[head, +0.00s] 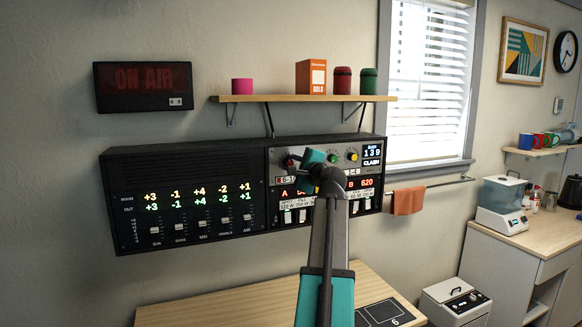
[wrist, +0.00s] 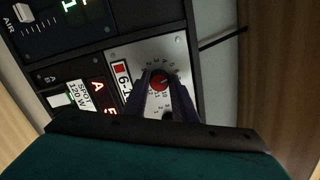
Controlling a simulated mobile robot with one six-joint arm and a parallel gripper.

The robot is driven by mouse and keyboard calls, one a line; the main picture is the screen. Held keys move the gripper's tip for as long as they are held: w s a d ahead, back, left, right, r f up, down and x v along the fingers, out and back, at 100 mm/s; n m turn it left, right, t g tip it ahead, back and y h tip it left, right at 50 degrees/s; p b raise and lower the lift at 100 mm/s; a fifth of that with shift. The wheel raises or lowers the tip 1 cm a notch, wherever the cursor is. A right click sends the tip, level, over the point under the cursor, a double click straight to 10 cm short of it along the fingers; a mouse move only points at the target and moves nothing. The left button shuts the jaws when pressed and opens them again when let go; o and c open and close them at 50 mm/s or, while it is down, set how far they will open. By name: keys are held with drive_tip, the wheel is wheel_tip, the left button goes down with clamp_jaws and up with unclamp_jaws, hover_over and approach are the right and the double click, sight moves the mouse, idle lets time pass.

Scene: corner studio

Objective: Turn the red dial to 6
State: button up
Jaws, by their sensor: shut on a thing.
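The red dial (wrist: 160,81) sits on a pale panel of the wall console, with small numbers printed around it. My gripper (wrist: 163,92) is shut on it, one dark finger on each side. The dial's pointer reading is too small to make out for sure. A label beside it (wrist: 122,82) has a red square and seems to read "6-10". In the head view my gripper (head: 297,162) is at the console's upper middle and mostly hides the red dial (head: 289,161).
Green and yellow knobs (head: 352,157) and a display (head: 372,153) lie right of my gripper on the same console. Sliders (head: 203,225) are at its left. A shelf (head: 310,98) with cups and a box hangs above. A wooden table (head: 250,295) is below.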

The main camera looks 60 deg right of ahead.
drive_tip(key=o, duration=1)
drive_tip(key=shift+o, duration=0.2)
drive_tip(key=b+v, duration=0.2)
drive_tip(key=v, duration=1.2)
drive_tip(key=shift+b, duration=0.3)
drive_tip(key=shift+w+r, duration=0.15)
